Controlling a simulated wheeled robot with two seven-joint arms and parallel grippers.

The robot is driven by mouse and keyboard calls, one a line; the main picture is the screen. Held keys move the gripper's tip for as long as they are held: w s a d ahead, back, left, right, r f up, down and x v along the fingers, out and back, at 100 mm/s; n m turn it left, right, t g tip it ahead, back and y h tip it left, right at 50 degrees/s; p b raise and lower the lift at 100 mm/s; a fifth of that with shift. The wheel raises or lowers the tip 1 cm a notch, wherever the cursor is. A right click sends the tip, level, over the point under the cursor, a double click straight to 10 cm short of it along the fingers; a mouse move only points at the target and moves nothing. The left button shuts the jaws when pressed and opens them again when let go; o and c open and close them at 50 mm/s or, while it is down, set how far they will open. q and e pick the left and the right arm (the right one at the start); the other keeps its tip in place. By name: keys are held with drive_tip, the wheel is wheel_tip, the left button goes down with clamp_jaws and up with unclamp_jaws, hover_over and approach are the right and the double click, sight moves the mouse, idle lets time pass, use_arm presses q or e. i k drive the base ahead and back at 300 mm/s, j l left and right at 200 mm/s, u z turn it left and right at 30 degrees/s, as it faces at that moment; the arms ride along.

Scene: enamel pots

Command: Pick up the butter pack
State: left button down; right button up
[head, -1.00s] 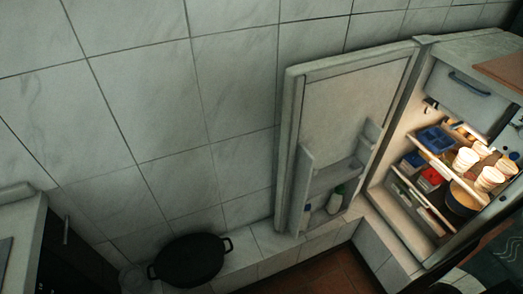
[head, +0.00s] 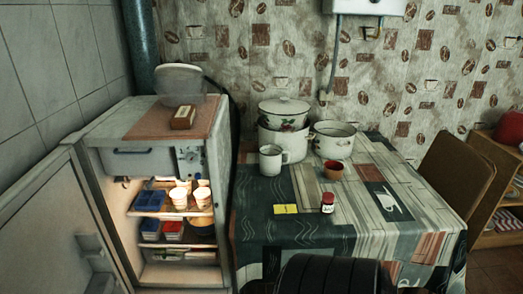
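I cannot tell for certain which thing is the butter pack. A small flat yellow pack (head: 286,209) lies on the front left of the table, left of a small red jar (head: 328,202). A small brown box (head: 183,117) with a pale top lies on the fridge top. The fridge (head: 137,150) is open, with white cups (head: 179,198) and blue containers (head: 150,200) on its shelves. Neither gripper shows in the head view.
The table (head: 370,215) has a patterned cloth and holds a white mug (head: 272,160), stacked pots (head: 284,112), another pot (head: 333,139) and a reddish cup (head: 333,170). A chair (head: 456,178) stands right. A dark ribbed shape (head: 330,275) covers the bottom middle.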

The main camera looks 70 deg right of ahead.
sight(283, 211)
drive_tip(key=z, duration=2.35)
